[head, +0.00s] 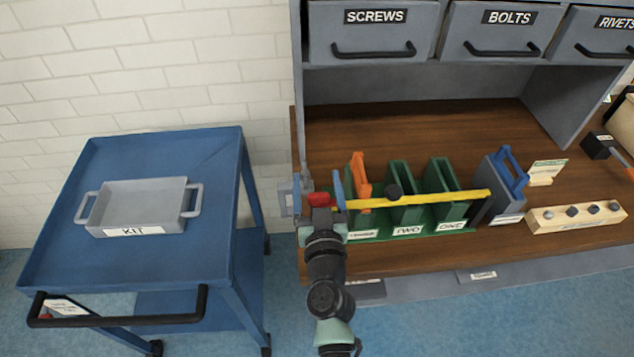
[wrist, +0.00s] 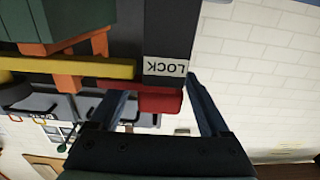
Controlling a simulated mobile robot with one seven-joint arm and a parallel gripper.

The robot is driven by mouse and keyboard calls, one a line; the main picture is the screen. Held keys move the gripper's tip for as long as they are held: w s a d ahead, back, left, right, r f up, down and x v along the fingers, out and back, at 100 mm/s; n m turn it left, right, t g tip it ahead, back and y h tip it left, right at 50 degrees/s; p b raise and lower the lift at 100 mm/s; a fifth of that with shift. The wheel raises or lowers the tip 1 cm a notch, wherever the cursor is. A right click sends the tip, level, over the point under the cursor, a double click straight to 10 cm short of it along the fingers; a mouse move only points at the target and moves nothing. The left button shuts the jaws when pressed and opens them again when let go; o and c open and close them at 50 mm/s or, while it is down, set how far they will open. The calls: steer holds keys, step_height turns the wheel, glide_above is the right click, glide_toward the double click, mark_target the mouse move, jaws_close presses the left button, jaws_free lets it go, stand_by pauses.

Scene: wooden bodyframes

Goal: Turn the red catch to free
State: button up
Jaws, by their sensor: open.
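The red catch (head: 319,199) is at the left end of the long yellow bar (head: 440,198) on the workbench. In the wrist view the red catch (wrist: 158,101) lies between my two blue fingers, below a white label reading LOCK (wrist: 165,66), which appears upside down. My gripper (wrist: 156,86) is open around the catch, with a gap on the right side; contact on the left side cannot be told. In the head view my gripper (head: 322,183) covers part of the catch and its mount. The yellow bar crosses in front of the green slots (head: 442,208).
An orange frame (head: 360,184) stands in the leftmost green slot, close right of my gripper. A blue cart (head: 212,160) with a grey KIT tray (head: 97,213) is left.

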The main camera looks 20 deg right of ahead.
jaws_close()
